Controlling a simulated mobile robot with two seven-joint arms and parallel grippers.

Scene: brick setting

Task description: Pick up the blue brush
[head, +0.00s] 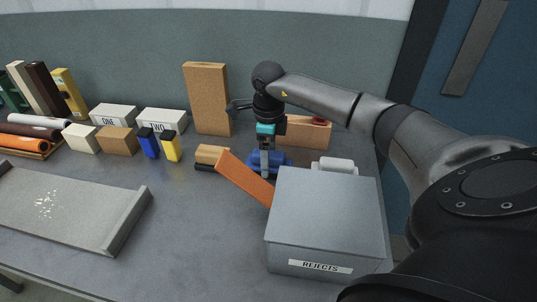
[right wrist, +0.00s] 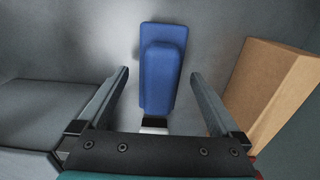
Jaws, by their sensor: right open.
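The blue brush (head: 282,160) lies on the grey table behind the rejects box in the head view. It also shows in the right wrist view (right wrist: 160,75), lengthwise between my fingers. My right gripper (head: 266,172) points down over the brush, and its fingers cover part of it. In the right wrist view my right gripper (right wrist: 160,92) is open, with one finger on each side of the brush and visible gaps. My left gripper is in neither view.
A grey box (head: 322,200) labelled REJECTS stands close in front of the brush. A wooden block (head: 304,131) stands behind right, a tall one (head: 206,98) behind left. A wooden-topped brush (head: 211,154) lies left.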

